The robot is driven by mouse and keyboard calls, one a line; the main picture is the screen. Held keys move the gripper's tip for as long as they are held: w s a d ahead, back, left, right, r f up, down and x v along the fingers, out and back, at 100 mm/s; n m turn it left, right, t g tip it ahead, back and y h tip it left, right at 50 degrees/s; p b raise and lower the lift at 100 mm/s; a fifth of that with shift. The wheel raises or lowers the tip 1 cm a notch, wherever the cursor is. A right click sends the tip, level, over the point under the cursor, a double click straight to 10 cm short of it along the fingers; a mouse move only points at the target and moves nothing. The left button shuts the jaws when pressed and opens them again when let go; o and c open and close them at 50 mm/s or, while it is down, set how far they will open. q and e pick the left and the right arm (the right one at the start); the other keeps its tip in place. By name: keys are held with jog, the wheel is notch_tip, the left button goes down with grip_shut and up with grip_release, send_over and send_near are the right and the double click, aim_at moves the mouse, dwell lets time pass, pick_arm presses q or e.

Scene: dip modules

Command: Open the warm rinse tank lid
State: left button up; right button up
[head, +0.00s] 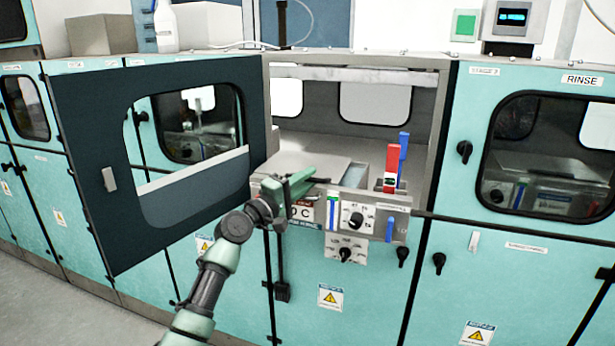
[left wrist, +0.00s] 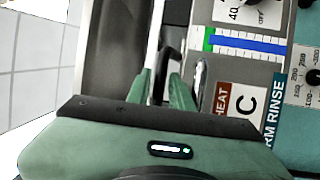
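The warm rinse tank lid (head: 305,168) is a flat grey panel lying level over the tank inside the open cabinet bay, seemingly closed. A grey surface shows at the left of the left wrist view (left wrist: 118,55), probably part of this lid. My left gripper (head: 306,180) is at the lid's front edge, above the front panel. In the left wrist view its two green fingers (left wrist: 160,78) stand apart, with a black handle (left wrist: 165,55) between or just beyond their tips. I cannot tell if they touch it. A "WARM RINSE" label (left wrist: 274,118) is beside it. My right gripper is not in view.
A dark framed door (head: 85,165) of the bay stands swung open to the left. Red (head: 391,165) and blue (head: 403,155) upright parts stand right of the lid. A control panel with knobs (head: 355,218) projects below. A closed RINSE cabinet (head: 535,225) is on the right.

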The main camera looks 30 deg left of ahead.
pick_arm(q)
jog(key=shift+w, duration=0.15)
grip_shut()
dwell(1.4)
